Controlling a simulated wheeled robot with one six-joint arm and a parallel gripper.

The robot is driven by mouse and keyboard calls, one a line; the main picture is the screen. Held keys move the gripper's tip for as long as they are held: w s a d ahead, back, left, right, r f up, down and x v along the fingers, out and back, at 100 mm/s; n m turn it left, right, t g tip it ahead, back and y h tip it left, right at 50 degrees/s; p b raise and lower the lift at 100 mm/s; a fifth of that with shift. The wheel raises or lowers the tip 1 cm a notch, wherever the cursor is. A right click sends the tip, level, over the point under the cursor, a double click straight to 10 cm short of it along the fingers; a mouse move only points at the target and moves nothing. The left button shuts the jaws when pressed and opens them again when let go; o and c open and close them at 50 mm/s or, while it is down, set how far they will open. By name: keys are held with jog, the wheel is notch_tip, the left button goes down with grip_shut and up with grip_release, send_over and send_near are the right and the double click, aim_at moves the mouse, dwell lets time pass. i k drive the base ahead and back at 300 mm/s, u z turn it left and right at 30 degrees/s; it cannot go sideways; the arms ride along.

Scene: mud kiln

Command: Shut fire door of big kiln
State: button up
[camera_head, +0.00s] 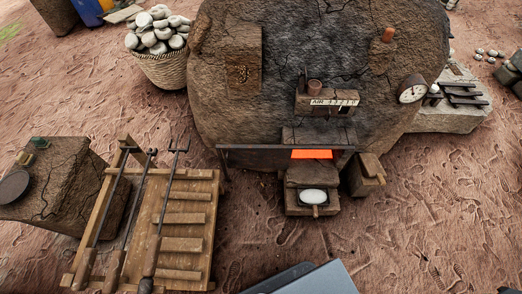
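The big kiln (215,65) is a large, cracked, dark mud dome filling the top middle. Low on its front a bright orange glow (311,154) shows in the fire opening, so the opening is at least partly uncovered. A brown block with a small knob (367,177) stands just right of the opening; it may be the fire door swung aside, but I cannot tell. A clay ledge (305,175) juts out below the glow, with a white oval piece in a dark holder (313,197) in front. My gripper is not in view.
A dark horizontal bar (270,147) crosses before the kiln front. An AIR scale (333,103) and a round gauge (411,89) sit on the kiln. A wooden rack with long tools (205,215) and a smaller mud block (60,190) stand left. Bare ground (440,220) is open at right.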

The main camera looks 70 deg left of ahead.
aim_at(234, 158)
jog(key=i, duration=0.7)
jog(key=u, duration=3.35)
jog(key=i, duration=0.5)
jog(key=u, duration=0.05)
